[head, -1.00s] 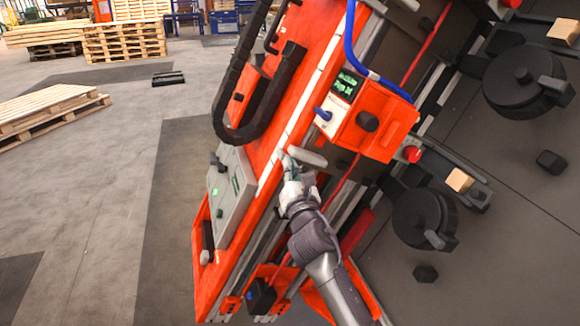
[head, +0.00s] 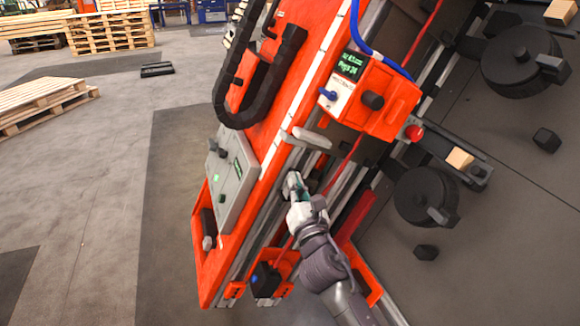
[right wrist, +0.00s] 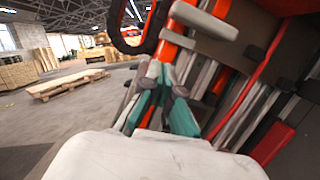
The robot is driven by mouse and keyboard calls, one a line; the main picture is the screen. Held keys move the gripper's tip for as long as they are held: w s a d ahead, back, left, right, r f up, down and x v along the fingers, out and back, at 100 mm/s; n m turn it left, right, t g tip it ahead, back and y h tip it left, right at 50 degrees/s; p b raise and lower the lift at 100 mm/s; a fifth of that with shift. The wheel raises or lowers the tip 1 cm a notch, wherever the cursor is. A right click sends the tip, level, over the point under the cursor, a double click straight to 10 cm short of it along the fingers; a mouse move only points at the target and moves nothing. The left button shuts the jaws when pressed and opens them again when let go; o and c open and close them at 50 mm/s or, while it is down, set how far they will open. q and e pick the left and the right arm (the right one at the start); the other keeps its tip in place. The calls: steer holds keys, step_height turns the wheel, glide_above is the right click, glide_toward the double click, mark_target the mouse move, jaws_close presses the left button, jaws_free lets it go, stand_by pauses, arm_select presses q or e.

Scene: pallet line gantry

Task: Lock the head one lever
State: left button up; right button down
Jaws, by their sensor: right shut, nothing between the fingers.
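The orange head box (head: 378,98) has a small green-lit display, a dark knob and a blue-tipped switch (head: 328,95). A light grey lever (head: 311,138) sticks out just below it on the orange and grey rail; I take this as the head one lever. In the right wrist view the lever (right wrist: 205,20) lies beyond the fingers, at the top. My right gripper (head: 293,180) is below the lever, apart from it, over the rails. Its teal fingers (right wrist: 165,100) are shut and empty. My left gripper is not in view.
A grey control panel (head: 233,180) sits left of the rails. A black cable chain (head: 232,110) curves above it. A red button (head: 414,132) and dark round wheels (head: 425,195) are on the right. Wooden pallets (head: 40,105) lie on the open floor at left.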

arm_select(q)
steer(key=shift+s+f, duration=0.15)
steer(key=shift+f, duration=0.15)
arm_select(e)
steer(key=shift+v, duration=1.5)
